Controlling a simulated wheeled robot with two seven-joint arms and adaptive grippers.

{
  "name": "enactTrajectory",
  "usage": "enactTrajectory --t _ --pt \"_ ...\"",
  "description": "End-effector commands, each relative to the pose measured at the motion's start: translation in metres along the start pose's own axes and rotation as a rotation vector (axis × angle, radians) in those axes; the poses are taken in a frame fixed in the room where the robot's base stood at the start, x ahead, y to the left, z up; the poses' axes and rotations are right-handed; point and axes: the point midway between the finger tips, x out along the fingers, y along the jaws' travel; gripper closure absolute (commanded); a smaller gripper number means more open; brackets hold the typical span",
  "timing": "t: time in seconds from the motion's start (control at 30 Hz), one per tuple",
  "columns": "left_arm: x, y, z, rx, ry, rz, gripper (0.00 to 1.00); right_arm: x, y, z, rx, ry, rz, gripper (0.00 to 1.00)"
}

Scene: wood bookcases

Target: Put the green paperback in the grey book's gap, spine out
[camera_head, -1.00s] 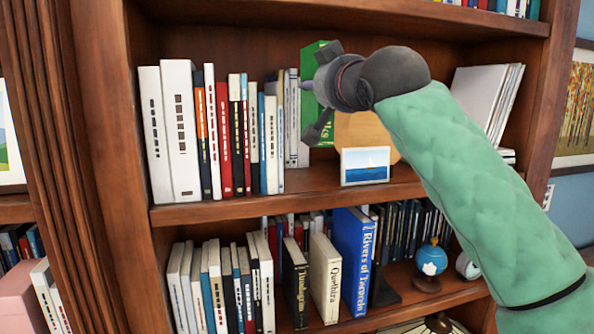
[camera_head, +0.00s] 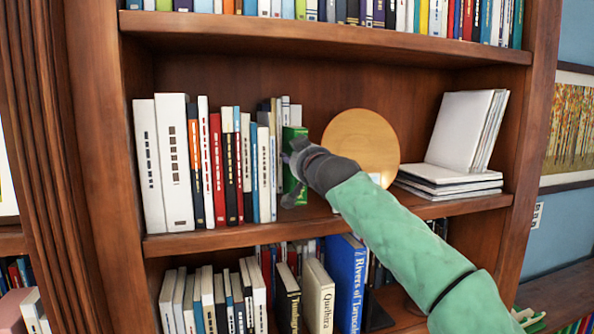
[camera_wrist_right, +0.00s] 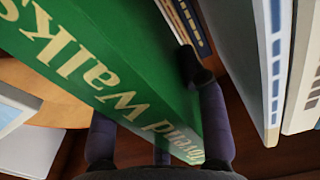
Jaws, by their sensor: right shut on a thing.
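The green paperback (camera_head: 291,163) stands roughly upright at the right end of the upper row of books, partly hidden by my right gripper (camera_head: 291,183). That gripper is shut on it. In the right wrist view, the green paperback (camera_wrist_right: 110,60) is tilted across the picture with its pale lettering facing the camera, between the gripper's fingers (camera_wrist_right: 150,125). A grey book (camera_wrist_right: 228,45) stands to its right there, with dark space between them low down. Pale grey spines (camera_head: 285,112) show just behind the paperback in the head view; I cannot make out the gap's full width. My left gripper is out of view.
White books (camera_head: 450,175) lie stacked farther right. The bookcase's upper board (camera_head: 330,45) is above, and another row of books is below.

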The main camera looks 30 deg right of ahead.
Motion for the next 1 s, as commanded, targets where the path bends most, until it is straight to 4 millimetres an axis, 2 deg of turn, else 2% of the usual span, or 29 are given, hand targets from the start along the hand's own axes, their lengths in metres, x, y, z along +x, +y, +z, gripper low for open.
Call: enactTrajectory --t 0.03,0.23,0.7,0.73,0.8,1.0 --pt "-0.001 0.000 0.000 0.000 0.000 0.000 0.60 0.005 0.001 0.006 -0.001 -0.002 0.000 1.00" --pt "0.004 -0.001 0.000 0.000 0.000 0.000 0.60 0.002 0.001 0.031 0.000 0.001 0.001 1.00" --pt "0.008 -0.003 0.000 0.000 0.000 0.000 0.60 0.003 0.001 0.037 0.001 0.002 0.000 1.00" --pt "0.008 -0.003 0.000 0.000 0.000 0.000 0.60 0.003 0.000 0.038 0.001 -0.002 0.000 0.55" --pt "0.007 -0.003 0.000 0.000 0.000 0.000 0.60 0.003 0.000 0.037 0.000 -0.002 0.000 0.35" --pt "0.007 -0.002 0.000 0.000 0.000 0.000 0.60 0.003 0.000 0.037 0.000 -0.002 0.000 0.34"
